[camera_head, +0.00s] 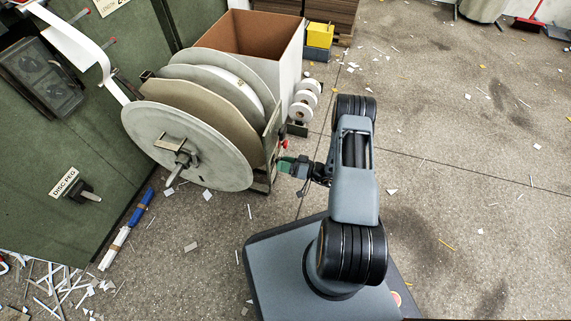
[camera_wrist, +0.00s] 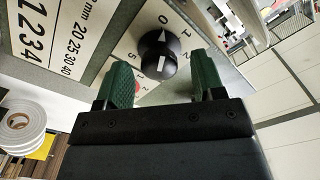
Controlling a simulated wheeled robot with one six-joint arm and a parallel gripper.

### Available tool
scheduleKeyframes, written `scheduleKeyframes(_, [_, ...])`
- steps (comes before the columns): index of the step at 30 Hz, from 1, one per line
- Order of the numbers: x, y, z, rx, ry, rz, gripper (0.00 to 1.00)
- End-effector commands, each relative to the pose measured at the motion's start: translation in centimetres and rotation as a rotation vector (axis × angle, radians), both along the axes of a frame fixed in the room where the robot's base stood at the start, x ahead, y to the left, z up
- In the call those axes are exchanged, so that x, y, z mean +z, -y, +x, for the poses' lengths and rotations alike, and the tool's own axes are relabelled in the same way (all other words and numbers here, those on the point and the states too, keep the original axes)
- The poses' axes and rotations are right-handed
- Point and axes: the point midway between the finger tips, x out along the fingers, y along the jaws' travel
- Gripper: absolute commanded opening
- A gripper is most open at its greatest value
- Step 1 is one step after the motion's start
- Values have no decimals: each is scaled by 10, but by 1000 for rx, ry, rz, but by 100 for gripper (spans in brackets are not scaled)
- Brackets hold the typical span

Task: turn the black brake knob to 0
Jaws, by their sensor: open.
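The black brake knob (camera_wrist: 151,52) is at the upper middle of the wrist view, on a white dial plate with printed numbers. The 0 (camera_wrist: 162,19) is printed just above the knob, with a 1 to its right. In the head view my gripper (camera_head: 284,165) is at the right side of the reel stand, where the knob is hidden.
A large reel with grey discs (camera_head: 190,140) stands left of my arm. Behind it is an open white box (camera_head: 292,65), with small white rolls (camera_head: 303,100) beside it. A green machine (camera_head: 60,150) fills the left. The floor at right is open, with paper scraps.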

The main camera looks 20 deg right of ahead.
Motion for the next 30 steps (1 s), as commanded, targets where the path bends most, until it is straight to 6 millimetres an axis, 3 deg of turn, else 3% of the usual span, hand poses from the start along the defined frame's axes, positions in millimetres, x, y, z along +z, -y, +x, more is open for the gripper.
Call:
scheduleKeyframes(8, [2, 19, -13, -6, 0, 1, 62])
scheduleKeyframes(21, [2, 88, -64, -3, 1, 0, 62])
scheduleKeyframes(30, [0, 109, -81, 1, -1, 0, 62])
